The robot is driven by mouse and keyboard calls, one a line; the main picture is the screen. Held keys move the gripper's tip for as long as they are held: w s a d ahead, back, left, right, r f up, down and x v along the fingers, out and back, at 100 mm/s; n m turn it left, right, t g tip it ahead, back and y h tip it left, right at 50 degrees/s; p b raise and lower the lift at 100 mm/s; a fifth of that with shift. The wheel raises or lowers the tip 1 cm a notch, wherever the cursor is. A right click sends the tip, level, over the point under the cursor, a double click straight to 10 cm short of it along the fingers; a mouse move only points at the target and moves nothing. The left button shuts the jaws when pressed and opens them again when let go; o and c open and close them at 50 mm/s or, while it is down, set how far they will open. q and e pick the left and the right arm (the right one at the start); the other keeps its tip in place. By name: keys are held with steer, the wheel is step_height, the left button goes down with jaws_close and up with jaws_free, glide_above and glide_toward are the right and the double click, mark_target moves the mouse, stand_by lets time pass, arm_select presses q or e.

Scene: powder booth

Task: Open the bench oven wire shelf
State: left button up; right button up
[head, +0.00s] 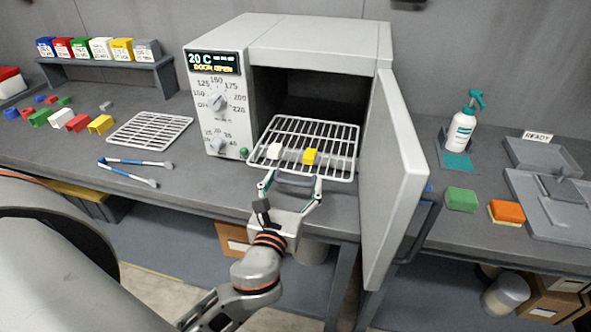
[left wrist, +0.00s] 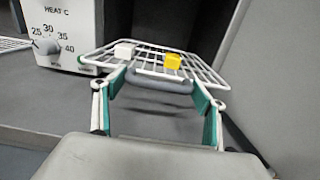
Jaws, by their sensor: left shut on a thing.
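The bench oven (head: 318,38) stands on the bench with its door (head: 393,180) swung wide open to the right. Its white wire shelf (head: 340,137) juts out through the opening, its back part inside the dark chamber. A white block (head: 274,151) and a yellow block (head: 310,156) rest on it; both also show in the left wrist view. My left gripper (head: 291,187) is at the shelf's front, its fingers spread either side of the grey handle (left wrist: 160,82) and shut on it. My right gripper is not in view.
A loose wire rack (head: 150,131) and blue-handled tongs (head: 135,172) lie left of the oven. Coloured blocks lie at far left.

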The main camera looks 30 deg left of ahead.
arm_select(q)
steer(key=shift+v, duration=1)
steer(key=shift+d, duration=0.15)
steer(key=o, duration=1.3)
steer(key=shift+c, duration=0.2)
steer(key=v, duration=1.2)
